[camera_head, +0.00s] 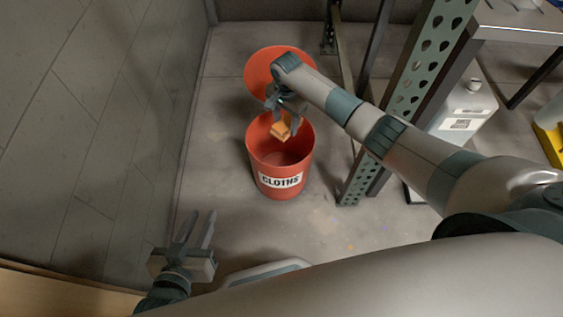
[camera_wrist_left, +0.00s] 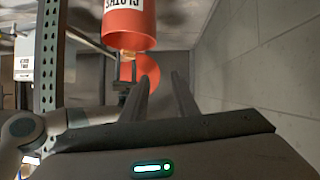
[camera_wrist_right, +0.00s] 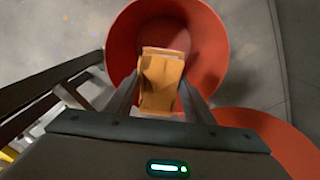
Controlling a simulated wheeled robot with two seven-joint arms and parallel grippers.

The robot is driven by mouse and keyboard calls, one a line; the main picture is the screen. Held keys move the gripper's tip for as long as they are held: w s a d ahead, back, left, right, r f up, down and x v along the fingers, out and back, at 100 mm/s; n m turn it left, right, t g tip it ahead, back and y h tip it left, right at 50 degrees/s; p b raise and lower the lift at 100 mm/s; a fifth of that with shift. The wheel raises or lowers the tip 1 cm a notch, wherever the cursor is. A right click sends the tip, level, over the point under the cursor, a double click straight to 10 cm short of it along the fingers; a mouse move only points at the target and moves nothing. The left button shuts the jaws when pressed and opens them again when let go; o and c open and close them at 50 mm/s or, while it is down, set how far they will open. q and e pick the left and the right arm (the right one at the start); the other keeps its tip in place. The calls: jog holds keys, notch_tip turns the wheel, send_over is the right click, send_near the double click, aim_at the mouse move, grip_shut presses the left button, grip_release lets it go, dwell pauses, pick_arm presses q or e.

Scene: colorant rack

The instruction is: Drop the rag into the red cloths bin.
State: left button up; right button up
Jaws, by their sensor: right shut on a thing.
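The red cloths bin (camera_head: 283,185) stands on the floor with a white label reading CLOTHS, its round lid (camera_head: 262,68) raised behind it. My right gripper (camera_head: 287,113) is over the bin's opening and shut on the orange rag (camera_head: 281,131). In the right wrist view the rag (camera_wrist_right: 161,80) hangs between the fingers with the bin's red inside (camera_wrist_right: 207,60) around it. Whether the rag touches the bin cannot be told. My left gripper (camera_head: 198,232) is open and empty, low at the left, apart from the bin. The bin (camera_wrist_left: 130,25) also shows in the left wrist view.
A green perforated rack post (camera_head: 425,75) stands just right of the bin. A white jug (camera_head: 466,115) with a label is beyond the post. A grey wall (camera_head: 90,130) is at the left. Bare floor (camera_head: 330,235) lies in front of the bin.

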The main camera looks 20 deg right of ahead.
jog(key=o, duration=1.1)
jog(key=shift+c, duration=0.2)
jog(key=shift+r, duration=0.2)
notch_tip(320, 180, up, 3)
jog(key=shift+f+p, duration=0.15)
jog(key=shift+p, duration=0.95)
pick_arm(q)
jog(key=s+a+f+g+y+p, duration=0.4)
jog(key=s+a+f+g+p, duration=0.1)
jog(key=s+a+g, duration=0.3)
jog(key=shift+s+a+f+n+p, duration=0.25)
jog(key=shift+s+a+p, duration=0.3)
jog(key=shift+a, duration=0.65)
pick_arm(e)
notch_tip(320, 180, up, 9)
